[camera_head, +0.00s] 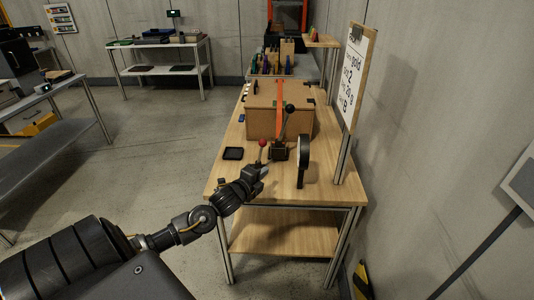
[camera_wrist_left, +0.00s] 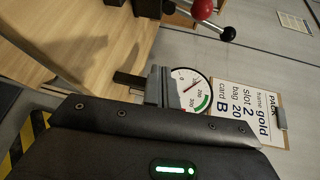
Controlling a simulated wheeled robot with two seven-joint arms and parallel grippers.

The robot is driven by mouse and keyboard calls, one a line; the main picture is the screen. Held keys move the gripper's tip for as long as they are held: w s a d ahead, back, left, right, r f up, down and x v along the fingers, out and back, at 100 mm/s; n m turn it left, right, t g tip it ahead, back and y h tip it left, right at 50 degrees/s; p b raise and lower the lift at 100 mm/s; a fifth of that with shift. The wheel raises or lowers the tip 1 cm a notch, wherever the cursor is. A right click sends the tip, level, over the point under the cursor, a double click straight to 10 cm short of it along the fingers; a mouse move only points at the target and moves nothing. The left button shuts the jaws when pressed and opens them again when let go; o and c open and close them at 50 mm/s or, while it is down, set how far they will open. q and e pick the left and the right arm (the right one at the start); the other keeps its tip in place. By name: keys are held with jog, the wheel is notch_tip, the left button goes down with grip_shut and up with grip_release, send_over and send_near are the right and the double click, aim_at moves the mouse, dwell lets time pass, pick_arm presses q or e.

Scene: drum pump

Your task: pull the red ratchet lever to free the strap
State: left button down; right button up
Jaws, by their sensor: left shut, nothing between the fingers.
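A wooden box (camera_head: 262,122) sits on the wooden table, with an orange strap (camera_head: 279,97) running over it. A black ratchet (camera_head: 278,152) stands at the strap's near end. A lever with a red ball knob (camera_head: 263,143) rises just left of the ratchet; the red knob (camera_wrist_left: 203,8) also shows at the top of the left wrist view. My left gripper (camera_head: 258,171) is just below the red knob in the head view, near the lever. Its fingers (camera_wrist_left: 155,86) are shut with nothing between them. Whether it touches the lever cannot be told. My right gripper is out of view.
A black-knobbed lever (camera_head: 289,108) stands before the box. A round gauge (camera_head: 303,155) stands right of the ratchet; a sign board (camera_head: 354,78) on a post is farther right, near the wall. A black tray (camera_head: 233,153) lies to the left.

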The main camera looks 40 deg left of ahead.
pick_arm(q)
jog(key=r, duration=0.1)
jog(key=r+m, duration=0.1)
jog(key=w+r, duration=0.1)
jog(key=shift+a+r+t, duration=0.15)
jog(key=shift+a+t, duration=0.25)
jog(key=shift+w, duration=0.1)
jog(key=w+a+p, duration=0.3)
jog(key=w+a, duration=0.1)
jog(key=w, duration=0.4)
jog(key=shift+a+f, duration=0.2)
jog(key=shift+a, duration=0.2)
